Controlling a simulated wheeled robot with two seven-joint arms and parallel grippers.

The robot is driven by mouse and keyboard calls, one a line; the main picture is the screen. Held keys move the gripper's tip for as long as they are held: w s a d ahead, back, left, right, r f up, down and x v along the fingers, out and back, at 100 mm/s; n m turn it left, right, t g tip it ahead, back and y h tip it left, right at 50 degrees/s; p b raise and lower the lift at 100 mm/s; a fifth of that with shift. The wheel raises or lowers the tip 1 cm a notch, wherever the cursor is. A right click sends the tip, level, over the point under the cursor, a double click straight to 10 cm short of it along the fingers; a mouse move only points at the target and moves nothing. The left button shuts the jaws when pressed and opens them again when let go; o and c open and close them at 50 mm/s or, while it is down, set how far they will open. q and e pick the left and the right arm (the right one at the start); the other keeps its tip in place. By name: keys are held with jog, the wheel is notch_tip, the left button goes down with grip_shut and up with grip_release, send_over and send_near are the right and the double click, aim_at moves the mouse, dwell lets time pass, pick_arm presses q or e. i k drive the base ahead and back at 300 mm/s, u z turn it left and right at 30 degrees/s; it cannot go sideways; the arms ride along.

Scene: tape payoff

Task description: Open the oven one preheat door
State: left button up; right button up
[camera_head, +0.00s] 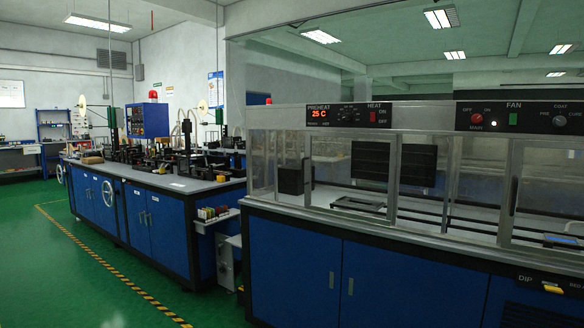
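The oven (420,230) stands at the right, a long glass-fronted cabinet on a blue base. Its black panel carries the word PREHEAT and a red display (319,113) reading 25 C. Below it is a framed clear preheat door (352,185), which looks closed, though its clear pane makes this hard to judge. A dark handle-like bar (307,183) shows at its left edge. Inside are a dark flat tray (358,204) and a black box (291,180). Neither of my grippers is in view.
A second glass door (545,195) with a dark handle (514,195) is farther right. A blue-fronted workbench (150,185) with equipment stands left of the oven. Green floor (60,270) is open at the left, with a yellow-black striped line (110,268).

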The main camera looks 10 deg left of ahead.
aim_at(308, 135)
jog(key=u, duration=0.95)
jog(key=i, duration=1.45)
jog(key=u, duration=0.6)
jog(key=i, duration=1.75)
jog(key=z, duration=0.7)
